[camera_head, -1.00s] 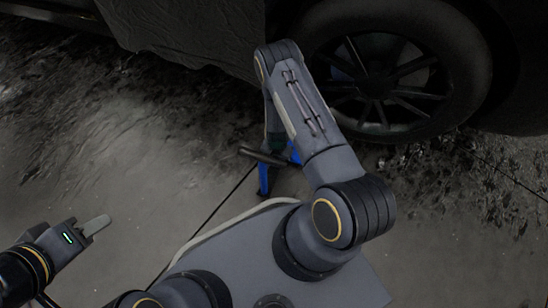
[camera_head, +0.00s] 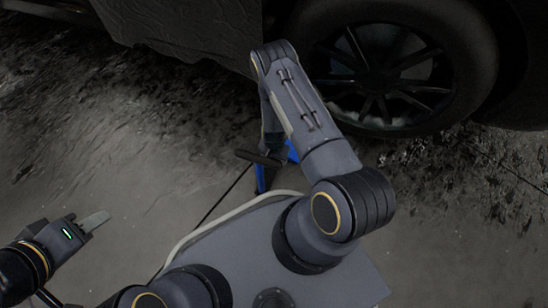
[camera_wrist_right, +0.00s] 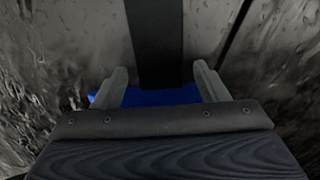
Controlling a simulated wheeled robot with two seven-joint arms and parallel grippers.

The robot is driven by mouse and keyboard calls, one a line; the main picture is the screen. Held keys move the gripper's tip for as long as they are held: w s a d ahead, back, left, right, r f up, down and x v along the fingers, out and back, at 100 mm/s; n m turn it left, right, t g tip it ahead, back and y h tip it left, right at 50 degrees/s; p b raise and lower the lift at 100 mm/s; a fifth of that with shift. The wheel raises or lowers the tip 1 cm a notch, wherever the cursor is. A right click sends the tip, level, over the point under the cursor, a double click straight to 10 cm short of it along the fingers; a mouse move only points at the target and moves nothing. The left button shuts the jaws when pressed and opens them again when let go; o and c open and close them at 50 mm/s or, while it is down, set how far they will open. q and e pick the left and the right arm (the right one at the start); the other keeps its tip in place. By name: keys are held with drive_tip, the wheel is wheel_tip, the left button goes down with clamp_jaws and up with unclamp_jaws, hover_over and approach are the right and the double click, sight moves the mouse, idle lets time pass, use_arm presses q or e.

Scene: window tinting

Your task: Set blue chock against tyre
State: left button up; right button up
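The tyre (camera_head: 478,75) is at the upper right of the head view, on a dark spoked wheel. The blue chock (camera_head: 261,178) is on the ground left of and in front of the tyre, apart from it and partly hidden by my right arm. My right gripper reaches down at the chock, its fingertips hidden in the head view. In the right wrist view its fingers (camera_wrist_right: 160,85) stand apart, with the blue chock (camera_wrist_right: 160,97) and a black bar (camera_wrist_right: 155,40) showing between them. My left gripper (camera_head: 95,221) hangs empty at lower left, seen edge-on.
The dark car body (camera_head: 190,30) fills the top edge. The wet, dirty concrete floor (camera_head: 130,150) is clear to the left, with a dark joint line across it. Dark grime lies on the floor below the tyre.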

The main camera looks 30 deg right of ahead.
wheel_tip(320, 180, up, 44)
drive_tip(key=w+a+n+t+y+p, duration=0.2)
drive_tip(key=n+t+y+p, duration=0.1)
drive_tip(key=y+p, duration=0.15)
drive_tip(key=s+a+r+n+t, duration=0.1)
drive_tip(key=s+r+n, duration=0.1)
drive_tip(key=s+r, duration=0.5)
drive_tip(key=s+a+r+n+t, duration=0.1)
drive_tip(key=s+r+n, duration=0.2)
drive_tip(key=s+r, duration=0.4)
drive_tip(key=s+p, duration=0.1)
drive_tip(key=s, duration=0.4)
drive_tip(key=shift+r+t+h, duration=0.25)
drive_tip(key=shift+t+h, duration=0.05)
drive_tip(key=shift+h, duration=0.05)
